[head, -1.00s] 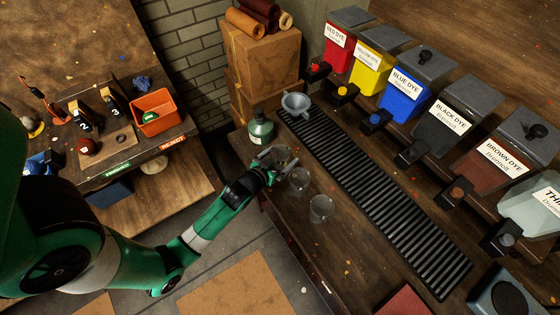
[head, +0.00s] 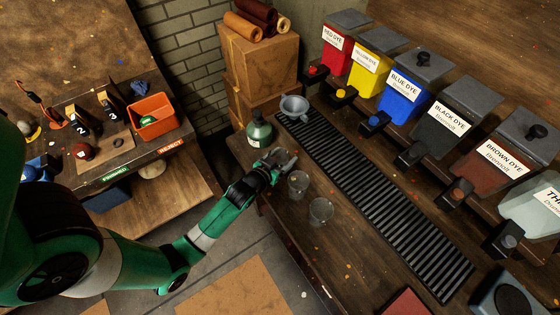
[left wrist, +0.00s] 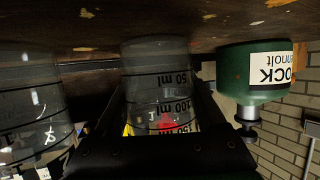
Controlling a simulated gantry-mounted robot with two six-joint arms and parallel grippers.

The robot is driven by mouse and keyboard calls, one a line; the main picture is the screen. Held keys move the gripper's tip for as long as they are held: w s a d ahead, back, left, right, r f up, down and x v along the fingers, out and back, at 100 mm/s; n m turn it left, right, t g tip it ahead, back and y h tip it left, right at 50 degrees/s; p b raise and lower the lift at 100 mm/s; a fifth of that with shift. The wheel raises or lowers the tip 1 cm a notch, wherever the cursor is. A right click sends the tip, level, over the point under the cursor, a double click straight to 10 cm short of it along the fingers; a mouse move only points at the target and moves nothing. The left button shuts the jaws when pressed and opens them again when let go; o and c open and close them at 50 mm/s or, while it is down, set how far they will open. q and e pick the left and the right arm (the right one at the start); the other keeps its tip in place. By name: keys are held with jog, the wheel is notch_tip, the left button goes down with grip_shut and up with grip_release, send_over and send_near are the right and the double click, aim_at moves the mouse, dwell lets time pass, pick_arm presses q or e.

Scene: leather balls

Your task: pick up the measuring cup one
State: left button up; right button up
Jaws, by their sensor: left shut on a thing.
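A clear measuring cup with black markings (left wrist: 158,85) stands between the fingers of my left gripper (head: 282,160), which is shut on it. In the left wrist view the cup appears upside down, its base at the dark bench top. In the head view this cup is mostly hidden by the gripper. A second clear cup (head: 298,184) stands just in front of it and a third cup (head: 321,210) farther right. One neighbouring cup (left wrist: 32,110) shows at the left of the left wrist view. My right gripper is not in view.
A green bottle (head: 259,132) stands close behind the gripper. A grey funnel (head: 294,107) sits at the far end of the black slatted grate (head: 385,205). Dye dispensers line the back, including the blue one (head: 400,98). An orange bin (head: 154,116) is on the left table.

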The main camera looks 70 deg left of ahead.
aim_at(284, 150)
pick_arm(q)
jog(key=shift+r, duration=0.1)
jog(key=shift+r, duration=0.25)
jog(key=r, duration=0.1)
jog(key=r+p, duration=0.2)
jog(key=r, duration=0.1)
jog(key=shift+s+d, duration=0.3)
jog(key=shift+s, duration=0.05)
jog(key=w+r+p+v, duration=0.1)
jog(key=r+p+v, duration=0.1)
jog(key=v, duration=1.3)
jog(key=shift+r+p, duration=0.4)
jog(key=shift+p, duration=0.25)
jog(key=shift+f, duration=0.1)
